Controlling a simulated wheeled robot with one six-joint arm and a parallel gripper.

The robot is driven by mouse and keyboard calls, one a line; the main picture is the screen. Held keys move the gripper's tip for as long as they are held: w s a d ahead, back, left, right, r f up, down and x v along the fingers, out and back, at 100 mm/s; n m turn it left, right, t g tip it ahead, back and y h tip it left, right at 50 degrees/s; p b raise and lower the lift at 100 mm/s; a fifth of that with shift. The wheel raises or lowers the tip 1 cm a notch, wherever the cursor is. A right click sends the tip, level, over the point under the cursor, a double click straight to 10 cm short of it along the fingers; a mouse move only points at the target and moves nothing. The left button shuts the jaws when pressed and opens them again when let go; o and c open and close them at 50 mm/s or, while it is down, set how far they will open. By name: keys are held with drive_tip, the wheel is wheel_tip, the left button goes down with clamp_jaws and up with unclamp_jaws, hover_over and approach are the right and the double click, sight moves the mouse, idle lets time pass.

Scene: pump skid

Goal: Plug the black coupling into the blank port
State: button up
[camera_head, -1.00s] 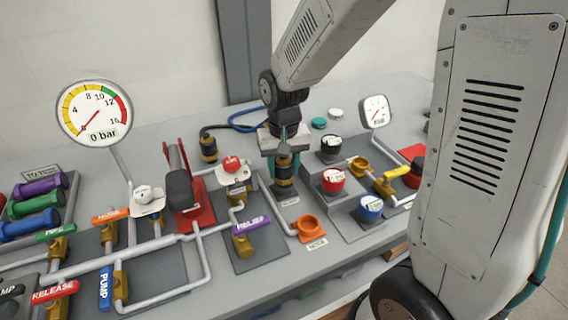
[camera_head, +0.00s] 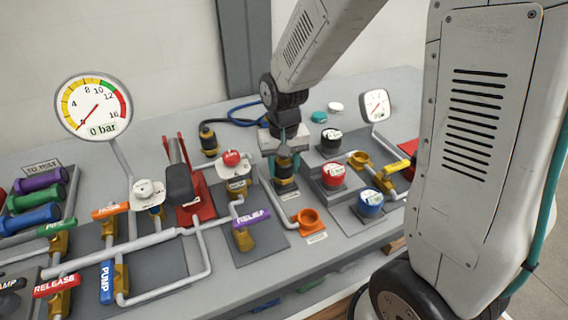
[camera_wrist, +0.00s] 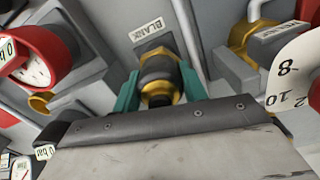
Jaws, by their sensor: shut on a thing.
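My gripper (camera_head: 285,150) points down over the bench and is shut on a black coupling (camera_head: 284,165) with brass parts. In the wrist view, the teal fingers (camera_wrist: 158,90) sit on both sides of the coupling (camera_wrist: 158,72). The coupling is upright at the blank port, whose dark base plate (camera_head: 286,189) shows below it. A BLANK label (camera_wrist: 146,29) is beside that plate in the wrist view. The port's opening is hidden by the coupling, and I cannot tell how deep the coupling sits.
Another black and brass coupling (camera_head: 208,140) with a dark hose stands to the left. An orange port (camera_head: 308,220) is in front. Red (camera_head: 332,175), blue (camera_head: 370,201) and black (camera_head: 331,140) knobs stand close on the right. A purple-handled valve (camera_head: 248,220) is front left.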

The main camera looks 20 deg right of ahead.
drive_tip(key=o, duration=1.2)
wheel_tip(320, 180, up, 8)
drive_tip(key=shift+f, duration=0.1)
drive_tip(key=s+d+r, duration=0.1)
drive_tip(key=s+r, duration=0.2)
drive_tip(key=s, duration=0.4)
drive_tip(key=s+d+r+n+t, duration=0.1)
drive_tip(key=s+r, duration=0.2)
drive_tip(key=s, duration=0.4)
drive_tip(key=s+d+r+n, duration=0.1)
drive_tip(key=s+r, duration=0.3)
drive_tip(key=s, duration=0.4)
drive_tip(key=shift+d+r, duration=0.1)
